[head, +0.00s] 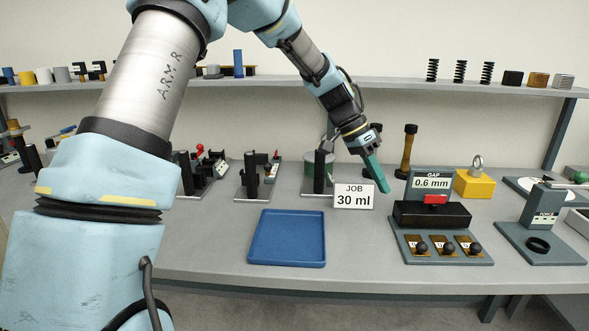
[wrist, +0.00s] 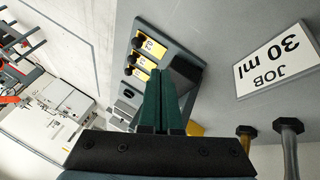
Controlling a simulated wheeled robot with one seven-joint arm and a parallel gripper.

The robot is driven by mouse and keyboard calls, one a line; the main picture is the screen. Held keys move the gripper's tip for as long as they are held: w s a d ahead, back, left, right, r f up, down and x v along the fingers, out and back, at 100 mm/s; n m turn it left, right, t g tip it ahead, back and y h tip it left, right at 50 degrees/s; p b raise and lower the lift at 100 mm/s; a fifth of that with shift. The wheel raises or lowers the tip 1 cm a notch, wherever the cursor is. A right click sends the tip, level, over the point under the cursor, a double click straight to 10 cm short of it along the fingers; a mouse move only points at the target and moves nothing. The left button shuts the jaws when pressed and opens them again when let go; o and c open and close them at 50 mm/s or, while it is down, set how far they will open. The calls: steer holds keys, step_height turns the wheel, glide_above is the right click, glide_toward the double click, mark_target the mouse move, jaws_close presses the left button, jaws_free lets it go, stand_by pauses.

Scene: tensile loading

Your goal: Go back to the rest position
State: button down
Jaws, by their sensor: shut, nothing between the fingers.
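My gripper (head: 377,184) has teal fingers and hangs above the bench, pointing down and to the right. It is just right of the JOB 30 ml sign (head: 353,196) and left of the GAP 0.6 mm fixture (head: 432,215). In the wrist view the two dark green fingers (wrist: 162,100) lie side by side, shut, with nothing between them. The sign (wrist: 277,62) shows at the right of that view, and the fixture (wrist: 160,55) shows beyond the fingertips. The fingers appear clear of both.
An empty blue tray (head: 287,238) lies on the bench front. Dark-headed mallets (head: 407,150) stand behind my gripper. A yellow block with a ring (head: 475,182) and a FORCE stand (head: 541,225) are at right. A shelf (head: 400,88) with springs and blocks runs along the back.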

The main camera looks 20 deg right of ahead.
steer(key=w+a+f+n+t+y, duration=0.1)
steer(key=w+a+n+t, duration=0.2)
steer(key=a, duration=0.9)
steer(key=w+a+f+n+t+y, duration=0.1)
steer(key=w+a+f+n, duration=0.3)
steer(key=a, duration=0.8)
steer(key=s+a+n+t+y, duration=0.1)
steer(key=s+a+n, duration=0.3)
steer(key=a, duration=0.6)
steer(key=s+a+n+t+y, duration=0.1)
steer(key=s+a+n, duration=0.3)
steer(key=a, duration=0.6)
steer(key=shift+a+r+n+y, duration=0.15)
steer(key=shift+r+n+y, duration=0.2)
steer(key=shift+n, duration=0.55)
